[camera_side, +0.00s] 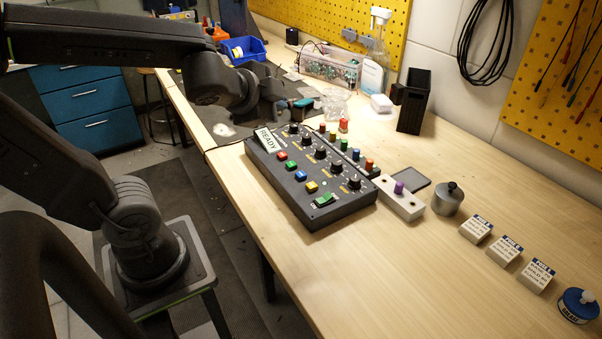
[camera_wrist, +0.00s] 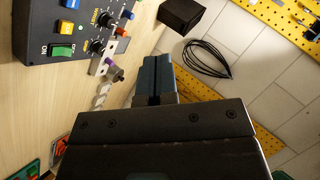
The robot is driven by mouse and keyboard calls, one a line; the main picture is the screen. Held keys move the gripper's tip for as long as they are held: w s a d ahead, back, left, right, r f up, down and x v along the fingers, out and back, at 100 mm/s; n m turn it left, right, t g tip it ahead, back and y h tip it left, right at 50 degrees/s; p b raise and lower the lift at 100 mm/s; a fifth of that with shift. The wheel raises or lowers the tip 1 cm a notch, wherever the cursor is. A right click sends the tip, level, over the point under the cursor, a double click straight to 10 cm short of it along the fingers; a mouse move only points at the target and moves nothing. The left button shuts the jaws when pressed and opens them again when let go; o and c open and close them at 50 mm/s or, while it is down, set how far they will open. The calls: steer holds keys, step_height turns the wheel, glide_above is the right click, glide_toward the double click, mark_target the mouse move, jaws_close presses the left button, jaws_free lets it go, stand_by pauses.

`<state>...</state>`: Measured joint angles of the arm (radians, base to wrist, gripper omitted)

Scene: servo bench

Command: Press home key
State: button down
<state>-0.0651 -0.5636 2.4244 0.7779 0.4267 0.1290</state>
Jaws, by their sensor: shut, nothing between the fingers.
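The black control box (camera_side: 300,200) lies on the bench with a READY display (camera_side: 267,140). Its face has a row of square keys: red (camera_side: 282,156), green (camera_side: 291,166), blue (camera_side: 301,175) and yellow (camera_side: 312,187). I cannot read which key is home. A green ON switch (camera_side: 324,199) sits at the near end, also visible in the wrist view (camera_wrist: 62,51). My gripper (camera_side: 300,104) is shut and empty, beyond the box's far end and apart from the keys.
Black knobs (camera_side: 320,152) and several coloured caps (camera_side: 344,145) line the box. A white block with a purple button (camera_side: 399,188) and a metal cylinder (camera_side: 447,199) stand to its right. A black holder (camera_side: 413,100) stands behind.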

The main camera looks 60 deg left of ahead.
steer(key=w+a+m+t, duration=0.1)
steer(key=w+m+t, duration=0.1)
steer(key=w+m, duration=0.15)
steer(key=m+g+h, duration=0.4)
steer(key=m+h, duration=0.4)
steer(key=m, duration=1.2)
glide_above(299, 172)
step_height(299, 172, down, 6)
steer(key=shift+r, duration=0.1)
steer(key=shift+y, duration=0.3)
steer(key=shift+f, duration=4.4)
steer(key=shift+f, duration=0.1)
steer(key=shift+f, duration=0.3)
